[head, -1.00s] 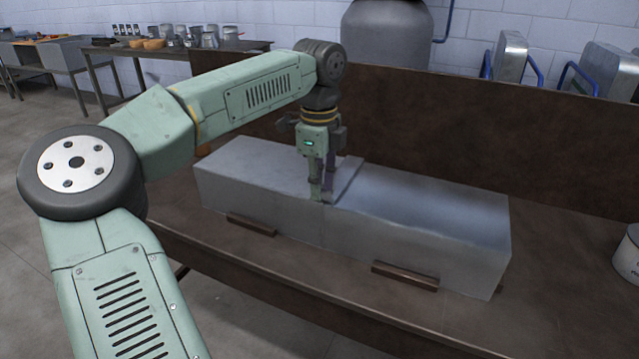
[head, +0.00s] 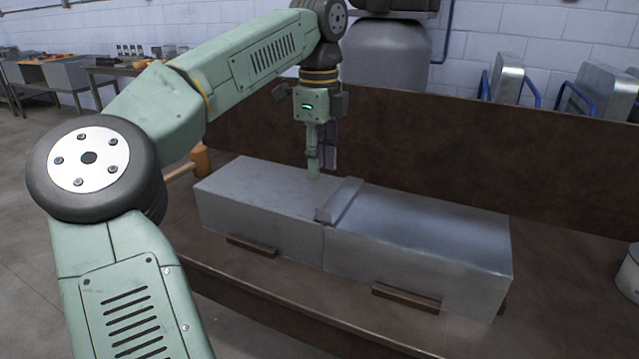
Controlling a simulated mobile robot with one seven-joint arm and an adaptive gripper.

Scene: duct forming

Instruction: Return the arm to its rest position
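My gripper (head: 314,172) points down above the metal duct and looks apart from it. The fingers look close together from this side, but I cannot tell whether they are open or shut. A second, dark purplish finger part shows just behind the green one. The duct is made of two grey sheet-metal sections, a left one (head: 250,192) and a right one (head: 430,225), meeting end to end on the workbench. A raised metal strip (head: 340,200) lies across the top at their joint. My arm is bent above the left section.
The brown workbench (head: 560,270) has a tall back panel (head: 450,140). Wooden blocks (head: 405,297) sit against the duct's front. A mallet (head: 199,160) lies behind the left end. A grey tank (head: 385,60) stands behind. A can (head: 631,272) is at the right edge.

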